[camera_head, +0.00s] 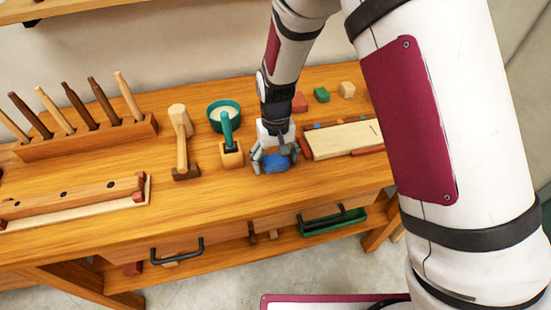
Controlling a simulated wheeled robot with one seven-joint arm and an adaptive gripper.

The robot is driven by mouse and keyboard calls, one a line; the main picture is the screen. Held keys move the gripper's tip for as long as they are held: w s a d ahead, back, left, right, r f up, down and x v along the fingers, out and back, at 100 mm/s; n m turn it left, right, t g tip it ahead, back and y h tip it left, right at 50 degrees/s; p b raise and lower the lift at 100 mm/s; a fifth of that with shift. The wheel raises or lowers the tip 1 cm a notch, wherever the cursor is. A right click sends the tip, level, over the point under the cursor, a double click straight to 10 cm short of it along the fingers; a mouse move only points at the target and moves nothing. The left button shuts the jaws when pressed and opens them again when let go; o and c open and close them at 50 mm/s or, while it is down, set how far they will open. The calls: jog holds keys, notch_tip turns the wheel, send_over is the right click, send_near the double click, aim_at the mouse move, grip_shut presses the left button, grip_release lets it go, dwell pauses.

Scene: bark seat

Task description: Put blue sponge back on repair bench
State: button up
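The gripper partly hides the sponge's top. I cannot tell whether its underside touches the bench top or is slightly above it.
A pale board (340,140) lies close on the right. Small blocks (321,95) sit behind. The front bench strip is clear.

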aim_at(275, 159)
jog(key=s+d+r, duration=0.1)
jog(key=d+r, duration=0.1)
jog(key=r, duration=0.7)
jog(key=s+d+r, duration=0.1)
jog(key=d+r, duration=0.2)
jog(key=r, duration=0.7)
jog(key=s+d+r+m+t, duration=0.1)
jog(key=s+d+r, duration=0.4)
jog(key=s, duration=0.5)
jog(key=s+d+r+m+t, duration=0.2)
jog(key=s+d+r, duration=0.3)
jog(key=s+d, duration=0.5)
jog(key=shift+s+d+r+t+b, duration=0.2)
jog(key=shift+s+t+b, duration=0.15)
jog(key=shift+t, duration=0.55)
